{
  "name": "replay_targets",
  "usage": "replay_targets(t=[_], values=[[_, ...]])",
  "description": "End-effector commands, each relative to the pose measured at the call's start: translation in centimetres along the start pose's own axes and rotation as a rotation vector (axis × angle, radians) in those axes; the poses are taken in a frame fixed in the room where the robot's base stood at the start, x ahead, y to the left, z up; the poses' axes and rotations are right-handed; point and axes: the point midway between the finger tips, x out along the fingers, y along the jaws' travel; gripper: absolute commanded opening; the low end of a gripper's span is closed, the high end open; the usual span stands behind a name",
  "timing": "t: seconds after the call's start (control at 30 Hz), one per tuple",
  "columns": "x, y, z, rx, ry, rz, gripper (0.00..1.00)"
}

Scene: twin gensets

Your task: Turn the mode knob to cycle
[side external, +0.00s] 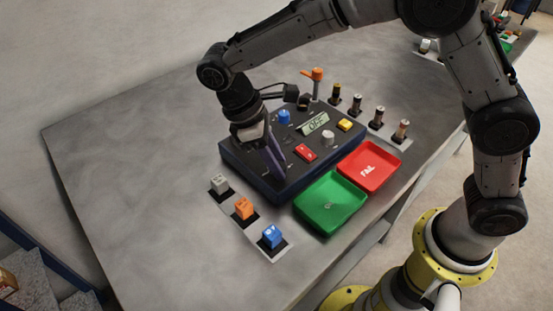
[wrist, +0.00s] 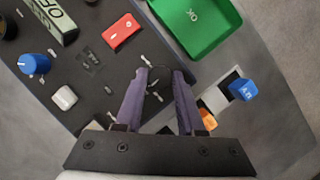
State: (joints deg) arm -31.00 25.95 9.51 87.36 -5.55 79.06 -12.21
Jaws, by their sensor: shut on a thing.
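My gripper (side external: 277,170) points down at the near left part of the dark control box (side external: 235,157). In the wrist view its two purple fingers (wrist: 160,78) stand apart, closed on a dark round knob that I take for the mode knob. The knob is mostly hidden between the fingers, with only a dark curved edge showing at the tips. Its pointer and the labels around it cannot be read. The display (side external: 315,123) on the box seems to read OFF.
A red switch (side external: 305,153), blue knob (side external: 284,116), white knob (side external: 328,138) and yellow button (side external: 345,124) sit on the box. A green tray (side external: 330,203) and red tray (side external: 369,167) stand beside it. White, orange and blue blocks (side external: 272,236) stand in front.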

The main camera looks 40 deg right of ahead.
Motion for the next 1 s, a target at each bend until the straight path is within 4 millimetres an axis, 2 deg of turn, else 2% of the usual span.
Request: replay_targets(t=[0.4,0.43,0.57,0.87,1.0], values=[[0.1,0.0,0.1,0.006,-0.003,-0.003,0.00],[0.1,0.0,0.1,0.006,-0.003,-0.003,0.43],[0.1,0.0,0.1,0.006,-0.003,-0.003,0.67],[0.0,0.0,0.0,0.005,-0.001,-0.002,0.68],[-0.9,0.0,-0.1,0.005,0.002,-0.002,0.68]])
